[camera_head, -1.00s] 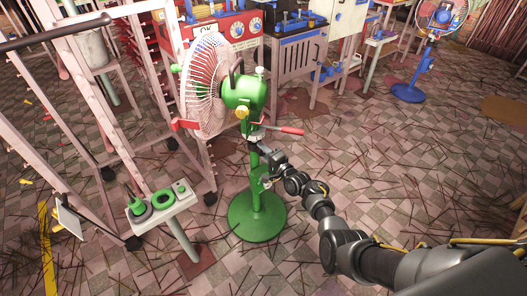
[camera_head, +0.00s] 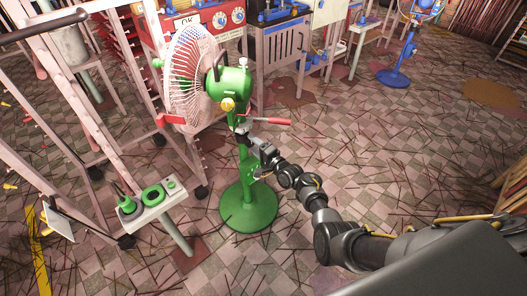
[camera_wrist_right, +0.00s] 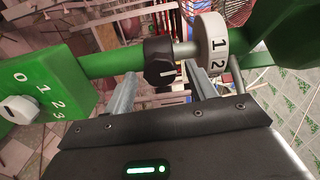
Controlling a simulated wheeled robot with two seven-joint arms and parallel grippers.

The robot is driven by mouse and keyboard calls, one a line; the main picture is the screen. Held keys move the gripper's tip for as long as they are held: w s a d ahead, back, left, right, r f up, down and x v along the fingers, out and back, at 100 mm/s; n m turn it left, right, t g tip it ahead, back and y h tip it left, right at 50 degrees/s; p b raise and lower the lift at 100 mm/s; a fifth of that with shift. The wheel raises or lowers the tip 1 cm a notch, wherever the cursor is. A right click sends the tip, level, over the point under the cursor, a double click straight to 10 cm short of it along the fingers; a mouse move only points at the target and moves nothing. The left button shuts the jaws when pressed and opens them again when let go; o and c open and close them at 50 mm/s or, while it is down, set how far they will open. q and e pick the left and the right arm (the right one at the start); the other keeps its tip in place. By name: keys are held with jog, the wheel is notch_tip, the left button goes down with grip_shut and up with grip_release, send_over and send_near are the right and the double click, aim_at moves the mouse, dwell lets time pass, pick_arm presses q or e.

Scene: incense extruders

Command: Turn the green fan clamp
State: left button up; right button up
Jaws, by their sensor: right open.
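The green fan (camera_head: 232,84) stands upright on a round green base (camera_head: 248,208), its white cage facing left. My right gripper (camera_head: 251,137) is at its pole, just under the fan head and a red-handled bar. In the right wrist view, my right gripper (camera_wrist_right: 160,88) is open, its two fingers apart. A black faceted clamp knob (camera_wrist_right: 159,62) on the green pole (camera_wrist_right: 108,64) shows between and beyond the fingertips; I cannot tell whether they touch it. A white ring marked 1 and 2 (camera_wrist_right: 208,40) sits right of the knob. My left gripper is out of view.
A small stand with green ring-shaped items (camera_head: 146,202) is left of the fan base. A pink frame rack (camera_head: 95,120) stands close on the left. A blue fan (camera_head: 393,77) is at the back right. The stick-strewn floor on the right is fairly open.

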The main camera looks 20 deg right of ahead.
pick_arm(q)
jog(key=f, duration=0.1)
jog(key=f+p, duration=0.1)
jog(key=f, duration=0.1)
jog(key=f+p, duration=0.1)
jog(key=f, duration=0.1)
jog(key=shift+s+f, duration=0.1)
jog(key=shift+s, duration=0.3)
pick_arm(e)
jog(key=v, duration=0.9)
